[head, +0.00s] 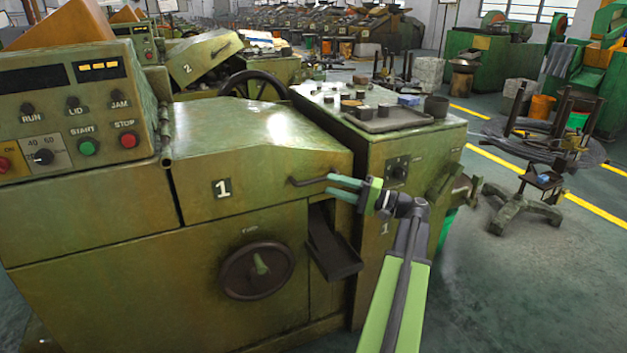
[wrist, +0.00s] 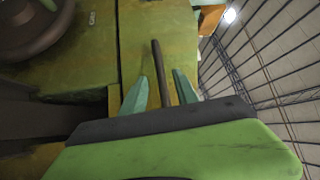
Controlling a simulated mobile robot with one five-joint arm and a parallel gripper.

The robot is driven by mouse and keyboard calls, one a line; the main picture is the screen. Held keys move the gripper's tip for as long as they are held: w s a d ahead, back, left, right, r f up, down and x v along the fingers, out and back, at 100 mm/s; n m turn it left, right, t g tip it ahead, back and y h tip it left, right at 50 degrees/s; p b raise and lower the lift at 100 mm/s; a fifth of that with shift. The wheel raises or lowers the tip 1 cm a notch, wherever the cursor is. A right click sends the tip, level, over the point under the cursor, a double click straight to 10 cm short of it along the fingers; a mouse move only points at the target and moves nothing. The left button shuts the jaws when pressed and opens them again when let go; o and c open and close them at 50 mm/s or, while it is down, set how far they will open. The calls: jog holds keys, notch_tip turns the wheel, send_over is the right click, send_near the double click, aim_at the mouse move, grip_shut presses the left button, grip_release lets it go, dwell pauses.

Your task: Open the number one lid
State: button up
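The number one lid (head: 255,150) is the green sloped cover of the front machine, marked with a white 1 plate (head: 222,188). It looks closed. Its dark bar handle (head: 308,181) sits at the lid's right front edge. My gripper (head: 329,183) is at the right end of this handle, coming from the right. In the wrist view the two pale green fingers (wrist: 160,76) are apart, with the handle (wrist: 157,58) running between them. A gap shows on each side of the bar, so the fingers do not appear clamped on it.
The control panel (head: 75,115) with buttons stands left of the lid. A handwheel (head: 257,270) and a dark chute (head: 332,250) are below it. A tray with small parts (head: 390,119) lies on the cabinet to the right. Open floor (head: 520,280) lies at right.

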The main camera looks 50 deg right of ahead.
aim_at(320, 181)
jog(key=x, duration=0.6)
jog(key=shift+w+p, duration=0.15)
jog(key=shift+p, duration=0.15)
grip_shut()
jog(key=shift+a+f, duration=0.1)
dwell(0.8)
